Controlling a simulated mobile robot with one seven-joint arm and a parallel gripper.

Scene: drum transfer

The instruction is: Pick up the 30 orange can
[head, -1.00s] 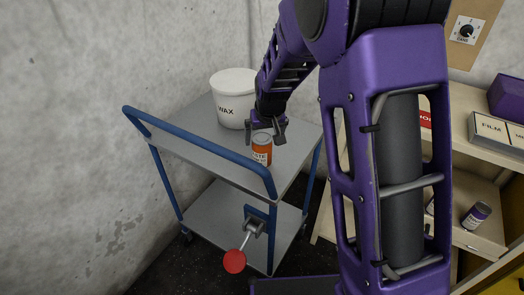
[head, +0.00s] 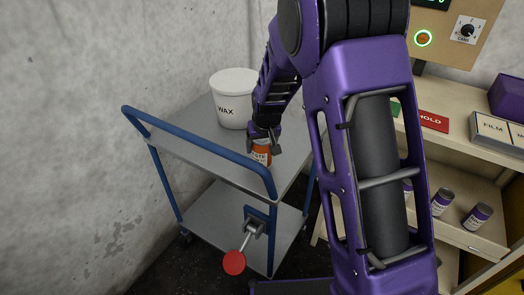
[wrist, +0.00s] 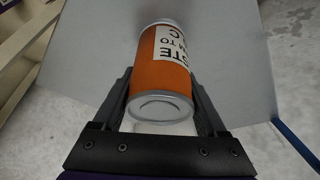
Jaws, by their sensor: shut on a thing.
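The orange can (head: 262,153) has a white label and silver rims and stands at the near side of the trolley's grey top. In the wrist view the orange can (wrist: 168,68) lies between the two dark fingers, with its silver end toward the camera. Its label shows only part of the lettering, and no number 30 is readable. My gripper (head: 264,144) comes down from above and is shut on the can; its fingers are on either side of it. The gripper hides the can's upper part in the head view. I cannot tell whether the can is clear of the surface.
A white WAX tub (head: 234,100) stands behind the can on the trolley. The trolley's blue rail (head: 200,150) runs along its near side, with a red-knobbed lever (head: 234,262) below. At the right, a shelf unit holds several dark cans (head: 476,215) and boxes (head: 494,130).

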